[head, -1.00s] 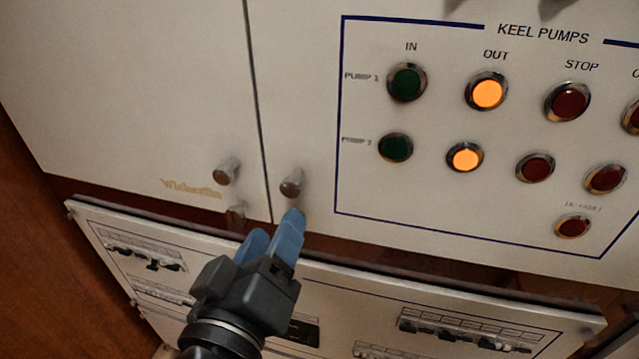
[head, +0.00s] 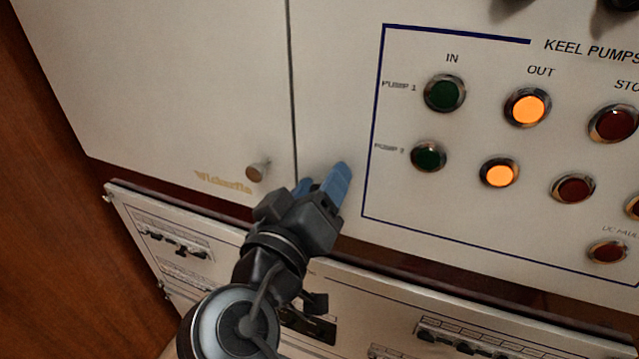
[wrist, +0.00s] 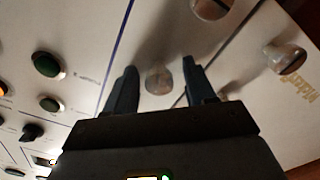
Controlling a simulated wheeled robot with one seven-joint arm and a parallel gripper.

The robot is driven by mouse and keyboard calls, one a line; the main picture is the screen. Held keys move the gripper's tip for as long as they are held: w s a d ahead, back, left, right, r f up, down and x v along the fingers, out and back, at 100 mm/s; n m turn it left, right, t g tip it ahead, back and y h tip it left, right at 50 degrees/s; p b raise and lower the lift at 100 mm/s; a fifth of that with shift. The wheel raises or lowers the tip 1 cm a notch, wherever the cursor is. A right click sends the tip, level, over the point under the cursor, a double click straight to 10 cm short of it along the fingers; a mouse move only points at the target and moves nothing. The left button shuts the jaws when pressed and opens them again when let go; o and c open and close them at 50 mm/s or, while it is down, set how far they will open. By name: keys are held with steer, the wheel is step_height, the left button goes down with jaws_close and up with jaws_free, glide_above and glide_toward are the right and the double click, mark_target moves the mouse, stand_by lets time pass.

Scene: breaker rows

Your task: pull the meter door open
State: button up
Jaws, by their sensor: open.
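No door is labelled as the meter door. In the head view, a white left door (head: 180,80) with a metal knob (head: 258,171) meets a white right panel (head: 335,120) at a narrow dark vertical seam; no opening shows there. My gripper (head: 323,180) is open in front of the right panel's lower left corner, hiding that corner's knob. In the wrist view, this round knob (wrist: 158,79) shows between the spread fingers of my gripper (wrist: 158,68). Whether the fingers touch it cannot be told. The left door's knob (wrist: 288,59) stands clear to the right.
The right panel carries green buttons (head: 444,93), lit orange buttons (head: 527,107) and red buttons (head: 573,188) inside a blue outline. A lower white breaker panel (head: 390,310) lies beneath my gripper. A brown wooden wall (head: 50,200) stands at the left.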

steer(key=shift+c, duration=0.3)
jaws_close()
stand_by(0.3)
